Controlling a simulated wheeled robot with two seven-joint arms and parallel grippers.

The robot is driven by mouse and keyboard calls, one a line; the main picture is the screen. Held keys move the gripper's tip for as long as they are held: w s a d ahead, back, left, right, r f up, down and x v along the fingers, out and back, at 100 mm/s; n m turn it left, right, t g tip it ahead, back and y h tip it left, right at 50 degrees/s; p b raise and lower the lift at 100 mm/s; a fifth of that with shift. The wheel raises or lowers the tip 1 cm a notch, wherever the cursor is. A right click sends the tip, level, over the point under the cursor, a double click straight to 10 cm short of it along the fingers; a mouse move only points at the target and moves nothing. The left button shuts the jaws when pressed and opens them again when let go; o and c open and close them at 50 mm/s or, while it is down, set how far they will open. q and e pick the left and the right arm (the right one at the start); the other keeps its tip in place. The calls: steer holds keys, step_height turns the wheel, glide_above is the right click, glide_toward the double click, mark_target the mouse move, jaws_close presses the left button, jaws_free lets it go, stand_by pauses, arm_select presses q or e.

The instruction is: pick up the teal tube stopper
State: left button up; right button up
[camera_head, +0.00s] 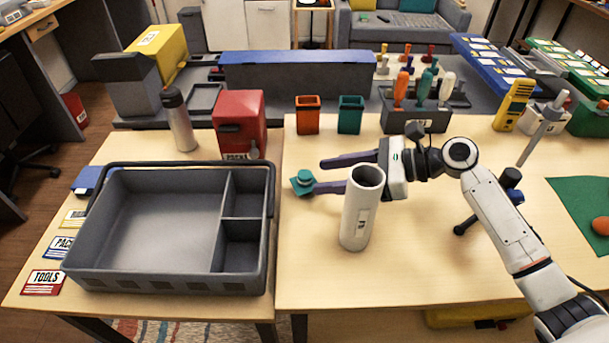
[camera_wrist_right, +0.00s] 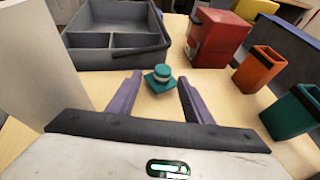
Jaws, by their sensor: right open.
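The teal tube stopper (camera_head: 303,182) has a square base and a round top. It lies on the table just right of the grey tray. In the right wrist view the stopper (camera_wrist_right: 160,78) is in front of and between the fingertips. My right gripper (camera_head: 322,175) is open, its two purple fingers apart and pointing left; it also shows in the right wrist view (camera_wrist_right: 159,85). In the head view the near fingertip overlaps the stopper's edge; I cannot tell whether they touch. A white tube (camera_head: 355,215) stands upright in front of the gripper. My left gripper is not in view.
The grey tray (camera_head: 150,285) with compartments stands at the left. A red box (camera_head: 240,122), an orange cup (camera_head: 307,115) and a teal cup (camera_head: 350,115) stand behind. A tool holder (camera_head: 412,118) is at back right. The table front is clear.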

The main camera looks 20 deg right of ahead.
mark_target(304, 174)
steer(key=x, duration=0.6)
steer(key=shift+w, duration=0.45)
steer(key=shift+c, duration=0.4)
steer(key=shift+f, duration=0.1)
steer(key=c, duration=1)
